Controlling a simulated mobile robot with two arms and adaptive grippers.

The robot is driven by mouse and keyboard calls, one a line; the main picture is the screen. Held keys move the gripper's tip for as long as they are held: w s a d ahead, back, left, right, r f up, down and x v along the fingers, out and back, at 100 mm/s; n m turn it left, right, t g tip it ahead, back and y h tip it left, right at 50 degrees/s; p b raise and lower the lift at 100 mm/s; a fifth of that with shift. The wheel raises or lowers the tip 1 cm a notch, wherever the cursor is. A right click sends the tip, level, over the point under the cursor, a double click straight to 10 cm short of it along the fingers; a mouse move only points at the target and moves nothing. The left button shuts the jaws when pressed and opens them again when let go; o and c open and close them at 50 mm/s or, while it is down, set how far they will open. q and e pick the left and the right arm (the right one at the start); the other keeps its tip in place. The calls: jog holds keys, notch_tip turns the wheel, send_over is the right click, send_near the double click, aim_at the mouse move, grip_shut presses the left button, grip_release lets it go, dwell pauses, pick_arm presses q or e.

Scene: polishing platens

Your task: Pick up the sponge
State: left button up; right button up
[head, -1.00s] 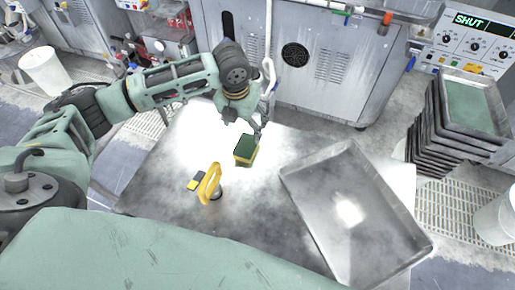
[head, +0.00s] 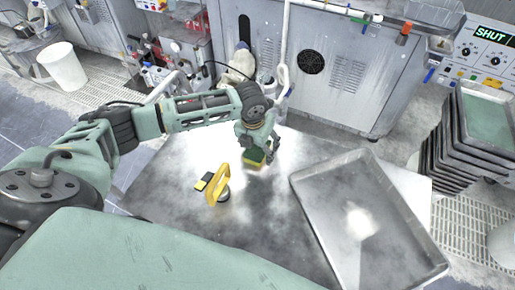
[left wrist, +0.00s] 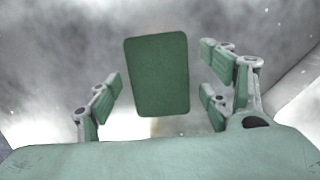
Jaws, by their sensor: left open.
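The sponge (head: 254,158) is green on top with a yellow layer below, and it rests on the metal table (head: 180,225). My left gripper (head: 259,148) is right above it and partly hides it. In the left wrist view the sponge's green face (left wrist: 157,76) lies between the spread fingers of my left gripper (left wrist: 165,95). Gaps show on both sides, so the gripper is open and is not gripping it. My right gripper does not show in either view.
A large empty metal tray (head: 335,235) lies to the right. Stacked trays (head: 450,150) stand farther right.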

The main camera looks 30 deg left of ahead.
aim_at(257, 148)
pick_arm(q)
jog(key=shift+f, duration=0.3)
jog(key=c, duration=0.8)
jog(key=shift+r, duration=0.15)
jog(key=shift+w+r+b, duration=0.1)
jog(key=shift+r+b, duration=0.2)
jog(key=shift+r, duration=0.25)
notch_tip(257, 148, up, 3)
jog(key=shift+f+b, duration=0.1)
jog(key=shift+b, duration=0.35)
jog(key=w+d+r+b, duration=0.1)
jog(key=w+d+r, duration=0.1)
jog(key=d, duration=0.1)
jog(key=w+d+r+b, duration=0.1)
jog(key=w+d+r, duration=0.1)
jog(key=d, duration=0.1)
jog(key=w+d+r+b, duration=0.1)
jog(key=w+d+r, duration=0.1)
jog(key=d+r, duration=0.1)
jog(key=shift+w+d, duration=0.25)
jog(key=shift+d, duration=0.05)
jog(key=shift+o, duration=0.2)
